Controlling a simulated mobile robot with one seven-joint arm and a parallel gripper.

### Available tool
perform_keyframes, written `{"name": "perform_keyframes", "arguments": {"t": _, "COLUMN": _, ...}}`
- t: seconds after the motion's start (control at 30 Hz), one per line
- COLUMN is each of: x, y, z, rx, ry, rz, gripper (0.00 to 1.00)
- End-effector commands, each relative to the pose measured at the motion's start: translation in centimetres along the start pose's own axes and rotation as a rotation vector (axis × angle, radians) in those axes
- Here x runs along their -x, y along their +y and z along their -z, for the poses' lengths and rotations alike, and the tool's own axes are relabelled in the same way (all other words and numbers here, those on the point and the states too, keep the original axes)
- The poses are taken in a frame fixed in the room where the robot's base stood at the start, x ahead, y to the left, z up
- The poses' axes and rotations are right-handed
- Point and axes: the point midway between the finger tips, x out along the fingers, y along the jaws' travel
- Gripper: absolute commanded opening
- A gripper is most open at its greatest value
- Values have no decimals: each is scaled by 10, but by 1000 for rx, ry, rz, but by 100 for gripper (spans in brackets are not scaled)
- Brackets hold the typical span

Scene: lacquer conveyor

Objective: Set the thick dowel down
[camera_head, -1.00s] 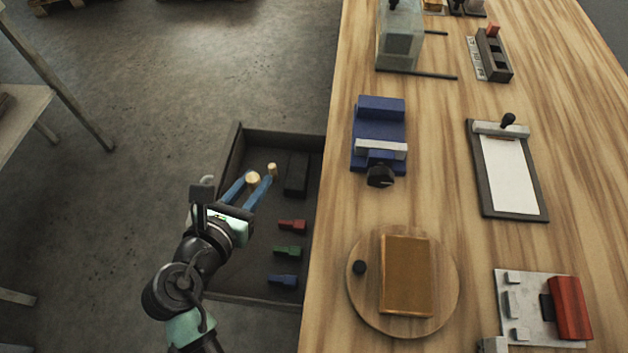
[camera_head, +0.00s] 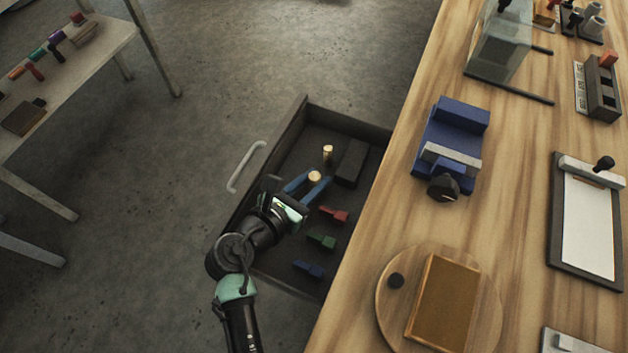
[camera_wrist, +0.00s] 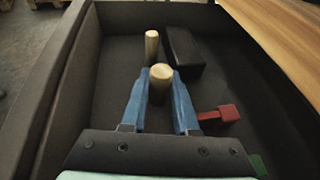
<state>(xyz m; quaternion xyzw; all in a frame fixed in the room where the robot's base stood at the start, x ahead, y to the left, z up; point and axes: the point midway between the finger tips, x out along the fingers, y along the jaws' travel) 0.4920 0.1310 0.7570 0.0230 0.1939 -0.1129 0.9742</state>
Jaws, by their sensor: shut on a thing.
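The thick dowel (camera_head: 314,176) is pale wood and stands upright between the blue fingers of my gripper (camera_head: 307,182), inside the open drawer (camera_head: 284,131). In the wrist view the thick dowel (camera_wrist: 161,82) sits between the two fingertips of my gripper (camera_wrist: 161,75), which is shut on it. Its lower end is partly hidden, so I cannot tell whether it touches the drawer floor. A thinner dowel (camera_wrist: 151,45) stands upright just beyond it, apart from it; it also shows in the head view (camera_head: 327,154).
A black block (camera_head: 351,162) lies right of the dowels. Red (camera_head: 334,214), green (camera_head: 321,239) and blue (camera_head: 308,269) pieces lie along the drawer's right side. The wooden worktop (camera_head: 400,215) borders the drawer on the right. Bare drawer floor shows left of the thinner dowel.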

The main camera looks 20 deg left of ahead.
Motion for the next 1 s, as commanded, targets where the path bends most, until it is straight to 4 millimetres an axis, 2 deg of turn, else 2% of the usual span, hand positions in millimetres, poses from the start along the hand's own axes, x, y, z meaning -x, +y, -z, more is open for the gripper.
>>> {"name": "perform_keyframes", "arguments": {"t": 0.27, "x": -1, "y": 0, "z": 1, "rx": 0, "ry": 0, "rz": 0, "gripper": 0}}
{"name": "perform_keyframes", "arguments": {"t": 0.3, "x": -1, "y": 0, "z": 2, "rx": 0, "ry": 0, "rz": 0, "gripper": 32}}
{"name": "perform_keyframes", "arguments": {"t": 0.43, "x": -1, "y": 0, "z": 1, "rx": 0, "ry": 0, "rz": 0, "gripper": 55}}
{"name": "perform_keyframes", "arguments": {"t": 0.47, "x": 0, "y": 0, "z": 1, "rx": 0, "ry": 0, "rz": 0, "gripper": 58}}
{"name": "perform_keyframes", "arguments": {"t": 0.8, "x": 1, "y": 0, "z": -3, "rx": -1, "ry": -1, "rz": -1, "gripper": 58}}
{"name": "perform_keyframes", "arguments": {"t": 0.87, "x": 7, "y": 0, "z": -2, "rx": 2, "ry": 1, "rz": -1, "gripper": 58}}
{"name": "perform_keyframes", "arguments": {"t": 1.0, "x": 32, "y": 1, "z": -3, "rx": 3, "ry": 2, "rz": -4, "gripper": 58}}
